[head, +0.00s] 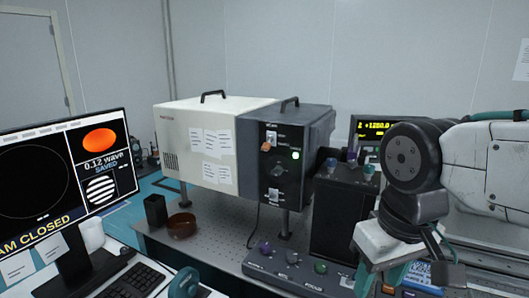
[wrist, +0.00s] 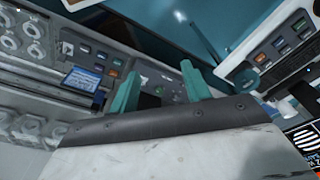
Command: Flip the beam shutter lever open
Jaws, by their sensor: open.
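The grey instrument box has a dark front panel (head: 290,165). A small lever with an orange tip (head: 266,146) sits at the panel's upper left and looks like the shutter lever. Its exact position is too small to read. A green lamp (head: 295,155) glows to its right, and a dark knob (head: 278,171) is below. The monitor (head: 62,185) shows cut-off text reading "AM CLOSED". My gripper (head: 380,282) is at the lower right, pointing down and well apart from the lever. In the wrist view its teal fingers (wrist: 160,86) stand apart with nothing between them. The lever is not recognisable there.
A control console with coloured knobs (head: 290,262) lies in front of the box. A dark upright unit (head: 338,222) stands between the panel and my arm. A keyboard (head: 135,281) is at lower left.

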